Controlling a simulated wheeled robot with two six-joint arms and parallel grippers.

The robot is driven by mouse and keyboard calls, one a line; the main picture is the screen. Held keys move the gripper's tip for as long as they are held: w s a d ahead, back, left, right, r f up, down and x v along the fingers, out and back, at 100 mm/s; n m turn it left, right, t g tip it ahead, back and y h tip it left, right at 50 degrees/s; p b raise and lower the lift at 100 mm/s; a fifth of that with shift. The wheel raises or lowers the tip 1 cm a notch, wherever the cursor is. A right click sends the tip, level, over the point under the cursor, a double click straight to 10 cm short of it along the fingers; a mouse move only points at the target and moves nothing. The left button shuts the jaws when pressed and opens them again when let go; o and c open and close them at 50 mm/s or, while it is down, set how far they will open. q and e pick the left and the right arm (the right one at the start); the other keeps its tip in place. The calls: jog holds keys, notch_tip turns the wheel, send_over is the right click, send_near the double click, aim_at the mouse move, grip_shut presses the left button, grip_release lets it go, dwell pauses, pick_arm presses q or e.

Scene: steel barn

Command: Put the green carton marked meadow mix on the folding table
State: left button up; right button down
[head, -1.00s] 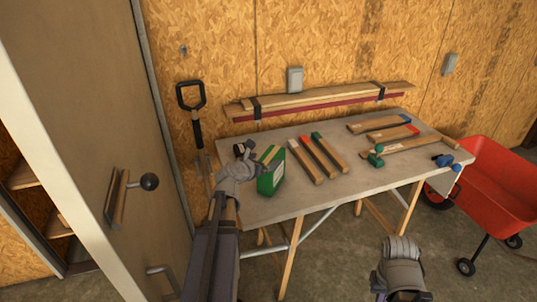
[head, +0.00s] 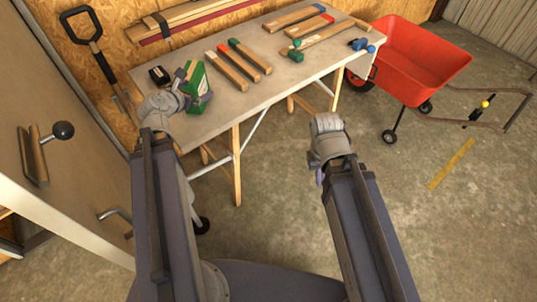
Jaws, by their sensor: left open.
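The green carton (head: 198,88) stands on the left part of the folding table (head: 205,125), near its front edge. Its label is too small to read. My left gripper (head: 184,92) is open at the carton's left side, with its fingers close to it and partly covering it. I cannot tell whether they touch. My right gripper (head: 326,124) is over the floor in front of the table, apart from everything. Its fingertips are too unclear to show whether it is open or shut.
Several wooden-handled tools lie on the table, including a green-headed mallet (head: 296,54). A small dark object (head: 158,75) is behind the carton. A red wagon (head: 418,60) stands right of the table. A cabinet door (head: 85,180) is close on the left.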

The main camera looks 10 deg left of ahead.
pick_arm(q)
jog(key=s+d+f+m+g+h, duration=0.1)
jog(key=s+d+f+m+g, duration=0.25)
jog(key=d+m, duration=0.7)
jog(key=s+d+f+m+g+h, duration=0.2)
jog(key=d+f+m+g, duration=0.25)
jog(key=d+m, duration=0.6)
jog(key=s+d+f+m+g+y, duration=0.3)
jog(key=s+d+m, duration=0.6)
jog(key=m, duration=0.6)
jog(key=shift+s+d+f+g+y, duration=0.2)
jog(key=shift+s+g+y, duration=0.75)
jog(key=shift+s, duration=0.45)
jog(key=shift+c, duration=0.2)
